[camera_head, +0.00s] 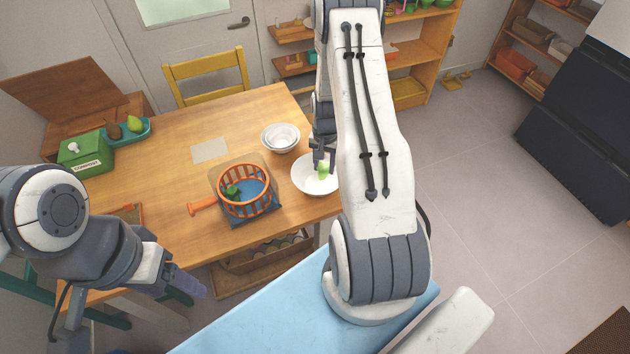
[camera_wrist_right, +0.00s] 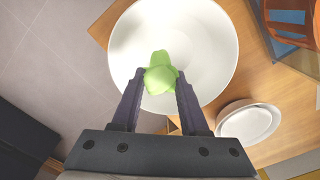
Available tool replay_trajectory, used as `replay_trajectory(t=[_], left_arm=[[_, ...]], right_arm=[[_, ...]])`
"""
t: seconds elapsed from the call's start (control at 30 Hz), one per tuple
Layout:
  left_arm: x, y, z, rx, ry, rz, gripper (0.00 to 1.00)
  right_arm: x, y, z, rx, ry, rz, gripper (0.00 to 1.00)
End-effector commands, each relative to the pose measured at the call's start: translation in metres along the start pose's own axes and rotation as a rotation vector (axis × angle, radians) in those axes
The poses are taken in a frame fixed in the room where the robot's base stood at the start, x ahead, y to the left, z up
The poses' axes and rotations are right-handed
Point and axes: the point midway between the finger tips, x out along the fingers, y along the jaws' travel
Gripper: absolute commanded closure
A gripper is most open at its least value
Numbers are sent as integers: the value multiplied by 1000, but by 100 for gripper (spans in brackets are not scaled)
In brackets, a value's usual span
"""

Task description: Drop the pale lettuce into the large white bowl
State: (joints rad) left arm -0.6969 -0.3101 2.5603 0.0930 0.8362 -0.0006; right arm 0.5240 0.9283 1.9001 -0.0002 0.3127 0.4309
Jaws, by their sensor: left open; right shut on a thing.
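The pale lettuce (camera_wrist_right: 160,73) is a light green lump held between the two fingers of my right gripper (camera_wrist_right: 160,88). In the right wrist view it lies over the inside of the large white bowl (camera_wrist_right: 211,50). In the head view the lettuce (camera_head: 323,168) shows at the bowl (camera_head: 303,181), near the table's right edge, and my arm hides part of the bowl. I cannot tell whether the lettuce touches the bowl. My left gripper (camera_head: 190,287) is open and empty, low at the left, in front of the table.
An orange basket (camera_head: 222,208) with a dark green thing inside stands left of the bowl. Smaller white bowls (camera_head: 281,137) are stacked behind. A green box (camera_head: 85,155) and a teal tray (camera_head: 131,137) stand at the far left. The table (camera_head: 165,190) has free room at its middle left.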

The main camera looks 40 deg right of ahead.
Motion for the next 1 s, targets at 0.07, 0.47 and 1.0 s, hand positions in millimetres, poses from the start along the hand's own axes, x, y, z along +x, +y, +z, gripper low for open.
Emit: replay_trajectory(t=[0.07, 0.47, 1.0], left_arm=[[0, 0, 0, 0, 0, 0, 33], [-1, 0, 0, 0, 0, 0, 33], [11, -1, 0, 0, 0, 0, 33]], right_arm=[[0, 0, 0, 0, 1, 0, 100], [-1, 0, 0, 0, 0, 0, 21], [-64, 0, -1, 0, 5, -2, 21]])
